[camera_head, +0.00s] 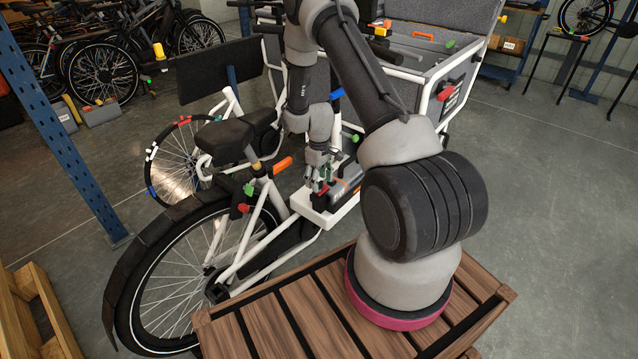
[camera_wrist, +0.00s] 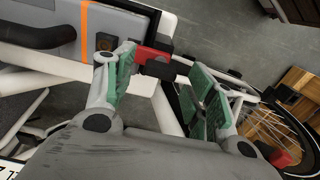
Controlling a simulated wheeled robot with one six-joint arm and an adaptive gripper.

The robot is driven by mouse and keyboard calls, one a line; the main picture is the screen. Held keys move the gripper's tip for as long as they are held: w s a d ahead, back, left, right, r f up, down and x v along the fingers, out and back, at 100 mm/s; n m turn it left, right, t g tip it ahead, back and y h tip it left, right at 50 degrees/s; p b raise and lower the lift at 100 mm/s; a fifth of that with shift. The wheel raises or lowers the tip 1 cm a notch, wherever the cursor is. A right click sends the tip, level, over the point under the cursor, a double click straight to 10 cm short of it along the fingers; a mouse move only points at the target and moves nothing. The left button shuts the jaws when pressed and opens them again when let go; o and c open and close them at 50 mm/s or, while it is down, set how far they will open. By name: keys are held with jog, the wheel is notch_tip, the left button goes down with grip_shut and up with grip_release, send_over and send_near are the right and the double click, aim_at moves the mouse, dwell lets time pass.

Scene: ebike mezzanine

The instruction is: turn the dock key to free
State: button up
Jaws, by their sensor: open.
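A grey case with an orange stripe (camera_wrist: 87,35) and a small dark square fitting (camera_wrist: 106,42) lies to the left.
The black saddle (camera_head: 225,140) and rear wheel (camera_head: 170,285) are left of my arm. The grey cargo box (camera_head: 420,50) stands behind it. A blue post (camera_head: 60,130) rises at left. Open floor (camera_head: 550,200) lies at right.

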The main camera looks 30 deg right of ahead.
jog(key=shift+f, duration=0.9)
jog(key=c, duration=1)
